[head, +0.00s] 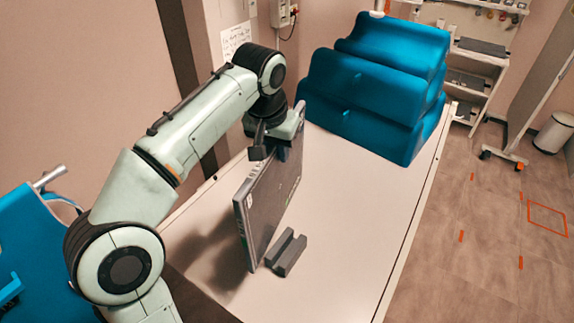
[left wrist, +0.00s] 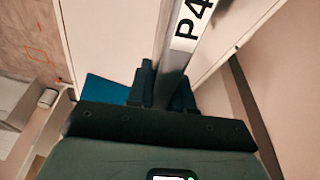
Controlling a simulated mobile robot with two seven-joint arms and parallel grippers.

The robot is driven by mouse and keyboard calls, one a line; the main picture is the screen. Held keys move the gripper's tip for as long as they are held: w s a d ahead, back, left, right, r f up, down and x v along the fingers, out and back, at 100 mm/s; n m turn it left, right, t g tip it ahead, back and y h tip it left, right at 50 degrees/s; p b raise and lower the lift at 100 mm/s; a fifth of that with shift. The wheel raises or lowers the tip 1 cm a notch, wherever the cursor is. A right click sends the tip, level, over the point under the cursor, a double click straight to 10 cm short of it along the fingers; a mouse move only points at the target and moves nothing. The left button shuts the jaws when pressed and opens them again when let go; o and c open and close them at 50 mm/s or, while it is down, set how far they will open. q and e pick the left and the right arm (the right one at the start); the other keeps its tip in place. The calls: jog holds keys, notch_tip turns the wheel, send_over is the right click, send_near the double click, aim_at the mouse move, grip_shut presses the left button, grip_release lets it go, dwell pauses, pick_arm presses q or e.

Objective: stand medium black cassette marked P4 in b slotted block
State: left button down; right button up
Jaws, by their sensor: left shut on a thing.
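The black cassette (head: 270,197) is a flat dark panel standing upright on edge in the head view. My left gripper (head: 272,146) is shut on its upper far part. In the left wrist view the cassette's narrow grey edge (left wrist: 173,62) runs between the fingers (left wrist: 161,88), with a white label reading P4. A small dark grey slotted block (head: 287,252) lies on the white table, right beside the cassette's lower near end. Its groove looks empty. I cannot tell whether the cassette touches the block or the table. My right gripper is not in view.
The white table (head: 350,235) is clear right of the block. Stacked blue foam cushions (head: 375,85) fill its far end. A blue chair-like item (head: 30,255) stands at the left. A shelf trolley (head: 480,75) and a bin (head: 553,133) stand beyond the table.

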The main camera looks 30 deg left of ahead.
aim_at(278, 185)
pick_arm(q)
jog(key=s+d+f+m+b, duration=0.2)
jog(key=d+f+b, duration=0.1)
jog(key=f, duration=0.4)
jog(key=shift+d+f+h+b, duration=0.2)
jog(key=shift+d+h+b, duration=0.05)
jog(key=shift+h+b, duration=0.1)
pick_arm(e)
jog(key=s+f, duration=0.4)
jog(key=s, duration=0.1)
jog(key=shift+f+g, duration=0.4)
pick_arm(q)
jog(key=shift+f, duration=0.2)
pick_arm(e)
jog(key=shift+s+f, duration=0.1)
pick_arm(q)
jog(key=shift+f+b, duration=1.35)
jog(key=shift+f, duration=0.95)
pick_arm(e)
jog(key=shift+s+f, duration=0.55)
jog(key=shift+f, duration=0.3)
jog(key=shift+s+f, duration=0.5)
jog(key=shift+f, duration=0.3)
